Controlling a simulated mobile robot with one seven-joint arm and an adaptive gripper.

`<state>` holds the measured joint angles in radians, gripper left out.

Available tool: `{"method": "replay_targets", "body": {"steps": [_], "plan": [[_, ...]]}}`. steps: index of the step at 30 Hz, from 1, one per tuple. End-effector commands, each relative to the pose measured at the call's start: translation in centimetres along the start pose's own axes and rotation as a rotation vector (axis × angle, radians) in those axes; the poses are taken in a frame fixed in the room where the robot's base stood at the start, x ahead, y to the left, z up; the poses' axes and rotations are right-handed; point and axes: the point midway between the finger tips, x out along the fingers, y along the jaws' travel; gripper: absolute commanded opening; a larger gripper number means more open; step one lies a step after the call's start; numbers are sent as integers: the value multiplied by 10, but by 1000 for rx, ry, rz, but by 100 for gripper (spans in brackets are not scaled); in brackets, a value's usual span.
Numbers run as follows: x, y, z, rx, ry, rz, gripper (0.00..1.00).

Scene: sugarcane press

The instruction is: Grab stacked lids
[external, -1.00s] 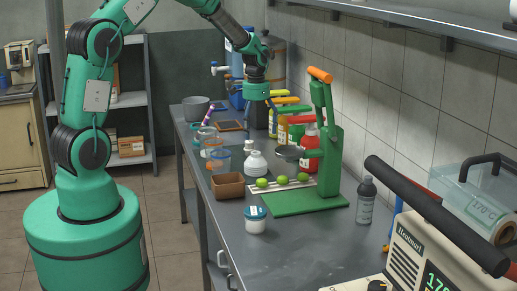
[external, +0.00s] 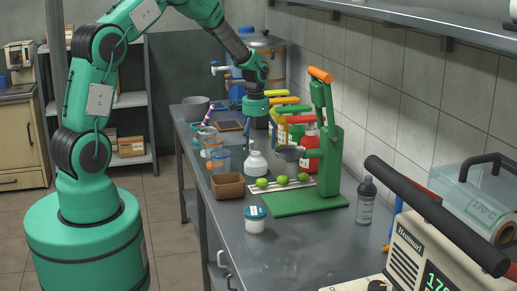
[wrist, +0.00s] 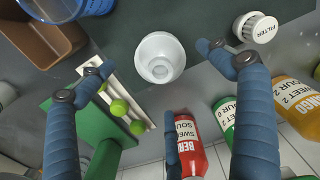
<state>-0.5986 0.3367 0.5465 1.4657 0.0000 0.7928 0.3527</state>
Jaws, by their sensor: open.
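A white, rounded, tiered piece that looks like the stacked lids (wrist: 160,58) stands on the counter in the middle of the wrist view. It also shows in the external view as a white stepped shape (external: 256,163). My gripper (wrist: 155,59) is open and empty, with its blue fingers on either side of the white stack in the picture. In the external view my gripper (external: 260,137) hangs above and a little behind the stack, apart from it. I cannot tell the exact height.
A green press (external: 325,150) stands to the right, with green limes (external: 282,179) on a white tray. A brown box (external: 228,186) and clear cups are left. A white FILTER jar (wrist: 256,27) and sauce bottles (wrist: 188,145) are close by. The front counter is mostly clear.

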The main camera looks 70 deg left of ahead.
Motion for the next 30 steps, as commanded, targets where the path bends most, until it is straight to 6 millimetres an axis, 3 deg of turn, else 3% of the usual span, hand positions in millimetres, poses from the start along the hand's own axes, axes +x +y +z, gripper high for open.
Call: {"method": "replay_targets", "body": {"steps": [6,22,30], "plan": [[27,0,0,0,-1,0,91],[34,0,0,0,0,0,91],[62,0,2,0,-2,1,91]]}}
